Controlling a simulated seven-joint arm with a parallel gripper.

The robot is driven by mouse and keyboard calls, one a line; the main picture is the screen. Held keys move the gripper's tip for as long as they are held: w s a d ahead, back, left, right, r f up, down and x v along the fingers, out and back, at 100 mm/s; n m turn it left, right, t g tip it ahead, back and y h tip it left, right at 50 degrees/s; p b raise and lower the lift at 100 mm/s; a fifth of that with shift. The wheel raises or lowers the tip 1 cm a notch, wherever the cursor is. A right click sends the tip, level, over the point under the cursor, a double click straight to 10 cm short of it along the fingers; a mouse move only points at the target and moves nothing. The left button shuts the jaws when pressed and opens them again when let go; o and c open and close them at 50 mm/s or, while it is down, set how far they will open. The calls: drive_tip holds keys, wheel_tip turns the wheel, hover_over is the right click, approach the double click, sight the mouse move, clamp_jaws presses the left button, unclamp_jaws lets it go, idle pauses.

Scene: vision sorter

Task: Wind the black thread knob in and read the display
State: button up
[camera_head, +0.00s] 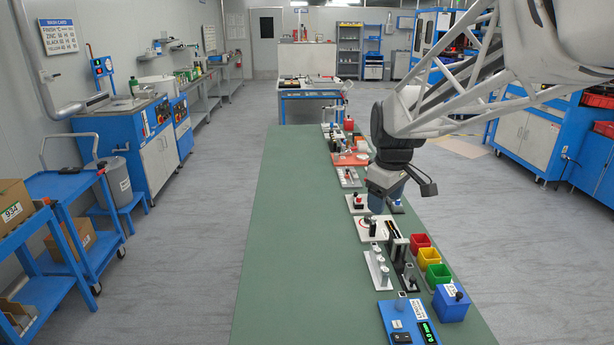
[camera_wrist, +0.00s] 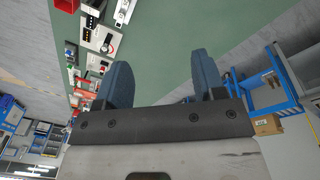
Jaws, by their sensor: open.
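My gripper (camera_head: 378,203) hangs over the right side of the green table, behind the white plate; its blue fingers are apart and empty in the wrist view (camera_wrist: 162,80). The display (camera_head: 428,332) shows green digits on a blue panel at the table's near end; I cannot read them surely. A black knob (camera_head: 459,296) sits on the blue box (camera_head: 450,307) beside the panel. Another black knob (camera_head: 373,229) stands on the white plate (camera_head: 362,237), which also shows in the wrist view (camera_wrist: 97,45). I cannot tell which is the thread knob.
Red (camera_head: 420,242), yellow (camera_head: 428,257) and green (camera_head: 438,274) bins stand along the right edge. A white stand with pegs (camera_head: 378,270) lies left of them. More fixtures continue behind my gripper. The left part of the green table (camera_head: 290,240) is clear.

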drive_tip(key=w+d+f+n, duration=0.2)
drive_tip(key=w+f+n, duration=0.15)
drive_tip(key=w, duration=0.95)
drive_tip(key=n+g, duration=0.2)
drive_tip(key=n, duration=0.7)
hover_over(368, 217)
drive_tip(key=f, duration=2)
drive_tip(key=shift+s+a+f, duration=0.15)
drive_tip(key=shift+s+f, duration=0.1)
drive_tip(key=shift+s, duration=0.1)
drive_tip(key=shift+w+f, duration=0.25)
drive_tip(key=shift+f, duration=0.05)
drive_tip(key=shift+f, duration=0.1)
drive_tip(key=shift+f, duration=3.8)
drive_tip(key=c, duration=0.9)
